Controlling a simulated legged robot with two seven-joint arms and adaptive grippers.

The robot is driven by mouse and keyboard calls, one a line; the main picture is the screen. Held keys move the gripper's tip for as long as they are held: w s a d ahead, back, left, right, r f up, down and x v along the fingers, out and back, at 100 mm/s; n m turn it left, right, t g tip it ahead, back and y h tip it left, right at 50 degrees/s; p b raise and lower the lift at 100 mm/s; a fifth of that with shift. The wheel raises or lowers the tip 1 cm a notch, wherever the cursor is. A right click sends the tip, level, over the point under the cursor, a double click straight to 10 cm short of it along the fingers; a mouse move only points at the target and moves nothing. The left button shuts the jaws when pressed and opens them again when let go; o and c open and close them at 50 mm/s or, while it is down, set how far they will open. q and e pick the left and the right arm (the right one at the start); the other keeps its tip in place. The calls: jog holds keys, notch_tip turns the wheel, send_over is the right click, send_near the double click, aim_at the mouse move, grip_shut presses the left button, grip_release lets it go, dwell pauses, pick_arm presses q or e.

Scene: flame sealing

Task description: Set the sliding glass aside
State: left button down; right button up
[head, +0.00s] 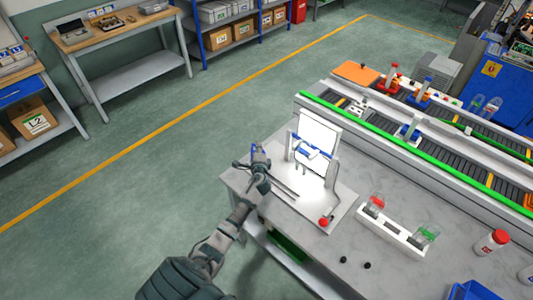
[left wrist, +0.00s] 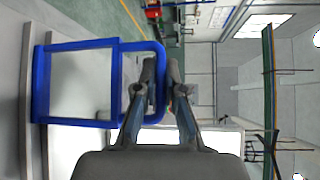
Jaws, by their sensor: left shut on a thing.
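The sliding glass is a clear pane in a blue frame (left wrist: 40,85), large at the left of the left wrist view. My left gripper (left wrist: 161,75) is shut on the rounded blue handle side of this frame. In the head view my left gripper (head: 260,163) is at the left edge of the grey table, left of the white upright panel (head: 319,130). The glass is hardly visible there, with only a little blue at the fingers. A blue and grey part (head: 308,150) sits in front of the panel. My right gripper is not in view.
Two thin dark rails (head: 284,188) lie beside my left gripper. A red knob (head: 323,222) is on the white base. A white holder (head: 393,232) carries red- and green-marked clear pieces. The conveyor (head: 430,150) runs behind. The grey table (head: 330,262) has bare room in front.

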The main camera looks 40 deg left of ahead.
pick_arm(q)
jog(key=shift+a+f, duration=0.1)
dwell(0.3)
jog(key=c, duration=1.4)
grip_release()
jog(key=shift+a, duration=0.1)
jog(key=shift+o, duration=0.8)
jog(key=shift+a+f, duration=0.1)
jog(key=shift+a, duration=0.1)
jog(key=v, duration=1.2)
jog(key=shift+w+f, duration=0.1)
